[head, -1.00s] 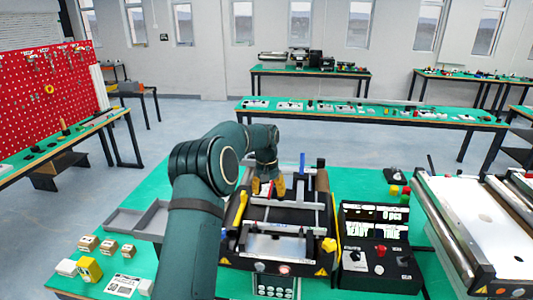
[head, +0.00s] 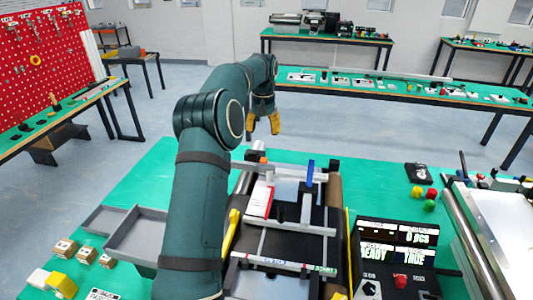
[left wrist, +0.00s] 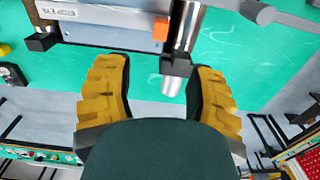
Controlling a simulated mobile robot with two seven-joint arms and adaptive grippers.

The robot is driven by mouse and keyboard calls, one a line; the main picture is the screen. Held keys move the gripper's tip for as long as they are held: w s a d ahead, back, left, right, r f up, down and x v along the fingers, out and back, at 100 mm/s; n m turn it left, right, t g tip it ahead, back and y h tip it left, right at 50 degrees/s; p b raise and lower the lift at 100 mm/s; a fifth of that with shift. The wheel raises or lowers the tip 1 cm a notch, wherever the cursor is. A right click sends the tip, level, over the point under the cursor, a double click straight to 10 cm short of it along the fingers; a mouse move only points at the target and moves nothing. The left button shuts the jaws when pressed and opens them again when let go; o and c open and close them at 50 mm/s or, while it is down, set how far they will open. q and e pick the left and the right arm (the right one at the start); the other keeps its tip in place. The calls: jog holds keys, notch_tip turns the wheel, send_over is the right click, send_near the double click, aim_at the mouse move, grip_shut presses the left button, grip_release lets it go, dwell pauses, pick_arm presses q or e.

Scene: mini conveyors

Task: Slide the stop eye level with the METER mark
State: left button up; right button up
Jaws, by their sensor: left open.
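The conveyor (head: 332,224) stands on the green table, with bars across its belt. My left gripper (head: 263,125) has yellow fingers and is empty, above the conveyor's far end. In the left wrist view its open fingers (left wrist: 162,95) frame a dark-ended metal cylinder (left wrist: 177,66), with an orange block (left wrist: 160,29) beside it. I cannot tell whether the fingers touch the cylinder. My right gripper is not seen.
A control box (head: 398,258) with a lit display stands right of the conveyor. Another conveyor (head: 490,225) is at the far right. Grey trays (head: 135,235) and small boxes (head: 85,256) lie at the left. Green tabletop is bare behind the trays.

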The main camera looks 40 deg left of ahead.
aim_at(264, 160)
pick_arm(q)
notch_tip(264, 160, down, 14)
jog(key=shift+r, duration=0.25)
dwell(0.3)
jog(key=shift+o, duration=0.2)
grip_shut()
